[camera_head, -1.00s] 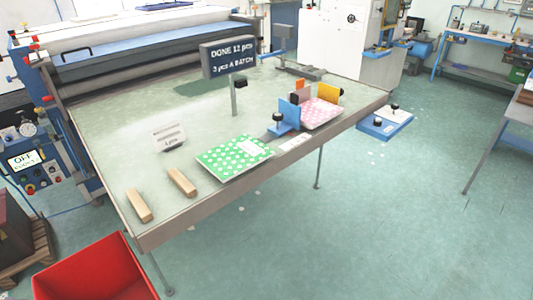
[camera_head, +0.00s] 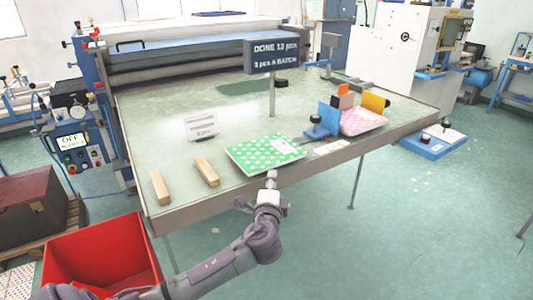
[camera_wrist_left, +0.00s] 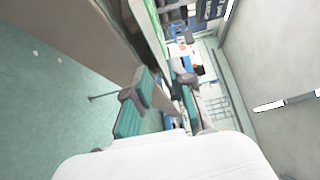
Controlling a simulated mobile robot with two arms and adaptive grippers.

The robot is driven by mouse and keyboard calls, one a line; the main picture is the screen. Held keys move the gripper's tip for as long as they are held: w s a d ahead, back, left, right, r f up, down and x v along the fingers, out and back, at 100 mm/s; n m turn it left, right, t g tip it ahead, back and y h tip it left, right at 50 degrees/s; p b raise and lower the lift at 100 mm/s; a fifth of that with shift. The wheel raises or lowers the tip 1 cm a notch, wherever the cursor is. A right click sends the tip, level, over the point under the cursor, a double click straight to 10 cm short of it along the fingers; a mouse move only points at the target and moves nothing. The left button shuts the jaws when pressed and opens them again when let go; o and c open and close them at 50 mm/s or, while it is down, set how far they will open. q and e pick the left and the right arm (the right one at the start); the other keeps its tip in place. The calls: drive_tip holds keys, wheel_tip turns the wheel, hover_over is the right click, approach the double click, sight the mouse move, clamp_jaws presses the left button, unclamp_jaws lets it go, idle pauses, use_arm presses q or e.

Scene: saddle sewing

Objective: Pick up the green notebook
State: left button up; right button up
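The green notebook (camera_head: 264,153) with white dots and a pale label lies flat on the table near its front edge. My left gripper (camera_head: 271,181) is just in front of that edge, below the notebook in the picture and apart from it. In the left wrist view the two teal-padded fingers (camera_wrist_left: 168,86) stand apart with nothing held between them. A thin green strip at the top of that view may be the notebook's edge; I cannot tell. My right gripper is not in view.
Two wooden blocks (camera_head: 206,170) lie left of the notebook on the table (camera_head: 160,110). A small sign (camera_head: 200,126) stands behind it. Right of it are a blue holder (camera_head: 325,121) and a pink notebook (camera_head: 362,122). A red bin (camera_head: 100,255) stands at lower left.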

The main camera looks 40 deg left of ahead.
sight(274, 158)
use_arm(q)
drive_tip(key=x, duration=0.5)
drive_tip(key=p+x, duration=0.1)
drive_tip(key=x, duration=0.4)
drive_tip(key=shift+s+a, duration=0.1)
drive_tip(key=shift+w+a, duration=0.1)
drive_tip(key=shift+w, duration=0.1)
drive_tip(key=c, duration=0.4)
clamp_jaws()
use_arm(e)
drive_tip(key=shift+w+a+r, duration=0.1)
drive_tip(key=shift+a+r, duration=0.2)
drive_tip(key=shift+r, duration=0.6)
use_arm(q)
drive_tip(key=shift+r, duration=0.1)
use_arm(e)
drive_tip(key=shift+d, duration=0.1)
